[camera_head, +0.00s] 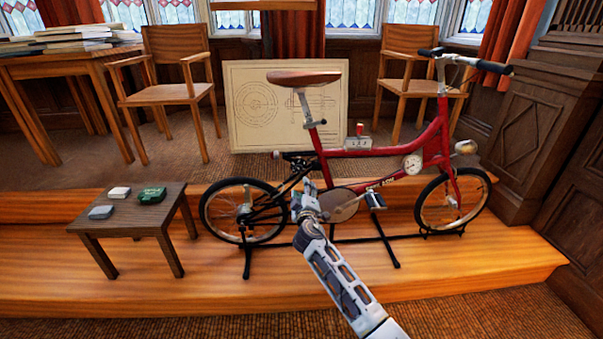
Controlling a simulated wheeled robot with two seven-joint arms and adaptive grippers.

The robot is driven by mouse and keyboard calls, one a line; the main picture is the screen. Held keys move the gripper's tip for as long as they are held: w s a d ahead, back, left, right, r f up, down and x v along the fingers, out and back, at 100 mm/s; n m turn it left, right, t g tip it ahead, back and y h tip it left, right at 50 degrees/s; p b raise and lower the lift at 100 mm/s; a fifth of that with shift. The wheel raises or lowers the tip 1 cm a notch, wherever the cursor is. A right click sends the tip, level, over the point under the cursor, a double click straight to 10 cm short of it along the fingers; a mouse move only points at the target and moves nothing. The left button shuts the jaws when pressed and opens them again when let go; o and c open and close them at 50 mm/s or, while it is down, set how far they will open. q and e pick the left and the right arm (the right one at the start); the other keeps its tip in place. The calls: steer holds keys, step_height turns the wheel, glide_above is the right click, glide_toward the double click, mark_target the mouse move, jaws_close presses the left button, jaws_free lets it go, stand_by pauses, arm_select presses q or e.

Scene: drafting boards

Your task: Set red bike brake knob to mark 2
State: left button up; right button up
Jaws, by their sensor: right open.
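The red bike (384,163) stands upright on a wooden platform, held by a dark stand. A small red knob (360,129) stands up from a grey plate (358,144) on the bike's top tube. The plate carries small marks, too small to read surely, so the knob's setting cannot be told. My right gripper (303,202) is open and appears empty. It shows in front of the bike's rear half, left of the chainring (339,204), below and left of the knob. My left gripper is out of view.
A round gauge (413,164) sits on the frame. A drawing board (250,130) and chairs stand behind. Dark panelling closes the right side.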

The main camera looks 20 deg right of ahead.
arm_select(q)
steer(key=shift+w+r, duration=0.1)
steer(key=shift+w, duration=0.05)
arm_select(e)
steer(key=shift+w+a+m, duration=0.1)
steer(key=shift+a+m, duration=0.15)
steer(key=shift+m, duration=0.55)
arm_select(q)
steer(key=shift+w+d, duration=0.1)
arm_select(e)
steer(key=shift+r, duration=0.1)
